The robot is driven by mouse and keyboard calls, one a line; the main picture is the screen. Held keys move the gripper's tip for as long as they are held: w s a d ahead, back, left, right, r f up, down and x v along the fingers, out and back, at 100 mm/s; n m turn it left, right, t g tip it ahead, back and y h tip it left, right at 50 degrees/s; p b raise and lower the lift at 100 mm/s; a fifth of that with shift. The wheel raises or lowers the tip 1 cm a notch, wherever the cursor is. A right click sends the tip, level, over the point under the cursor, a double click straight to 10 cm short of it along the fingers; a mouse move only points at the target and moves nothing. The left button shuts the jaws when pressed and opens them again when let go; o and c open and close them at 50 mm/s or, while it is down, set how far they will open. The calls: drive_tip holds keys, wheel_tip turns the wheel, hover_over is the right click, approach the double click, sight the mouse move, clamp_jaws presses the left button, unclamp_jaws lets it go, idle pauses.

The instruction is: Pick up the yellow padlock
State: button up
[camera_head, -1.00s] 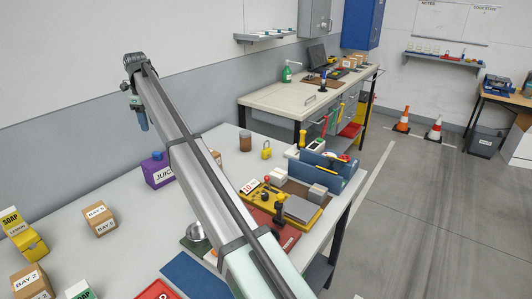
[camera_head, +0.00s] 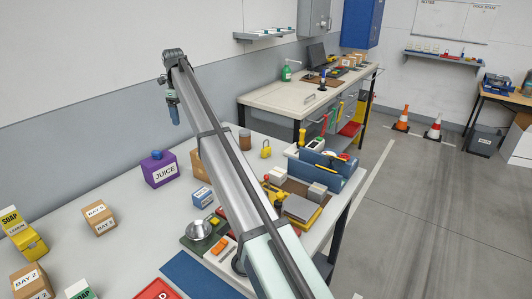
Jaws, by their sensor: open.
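The yellow padlock (camera_head: 266,152) stands upright on the near table, close to its far edge, just right of a brown jar. My gripper (camera_head: 174,118) hangs at the end of my raised arm, to the left of the padlock in the picture and in front of the grey wall. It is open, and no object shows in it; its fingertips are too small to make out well. It is well apart from the padlock. My arm crosses the table and hides part of it, but the padlock is in clear view.
The brown jar (camera_head: 245,140) stands beside the padlock. The far-left tabletop has free room.

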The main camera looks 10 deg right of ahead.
drive_tip(key=w+d+f+m, duration=0.1)
drive_tip(key=d+f, duration=0.1)
drive_tip(key=d, duration=0.9)
drive_tip(key=w+d+f+m, duration=0.1)
drive_tip(key=d+f+m, duration=0.1)
drive_tip(key=d, duration=1)
hover_over(266, 148)
drive_tip(key=s, duration=0.5)
wheel_tip(266, 148, down, 3)
drive_tip(key=s+d+f+n+y, duration=0.1)
drive_tip(key=s+d+f+n, duration=0.1)
drive_tip(key=d+n, duration=0.3)
drive_tip(key=w+a+f+n+t, duration=0.1)
drive_tip(key=f+n, duration=0.3)
drive_tip(key=n, duration=0.5)
drive_tip(key=w+a+f+n+t+y, duration=0.1)
drive_tip(key=w+f+n, duration=0.3)
drive_tip(key=n, duration=0.6)
drive_tip(key=w+a+f+n+t, duration=0.1)
drive_tip(key=w+a+f+n, duration=0.1)
drive_tip(key=n, duration=0.7)
drive_tip(key=shift+w+a+f+n+t+y, duration=0.15)
drive_tip(key=shift+a+f+n+t, duration=0.1)
drive_tip(key=shift+f, duration=0.45)
drive_tip(key=shift+a+f+n+t+y, duration=0.15)
drive_tip(key=shift+a+f, duration=0.1)
drive_tip(key=shift+f, duration=0.4)
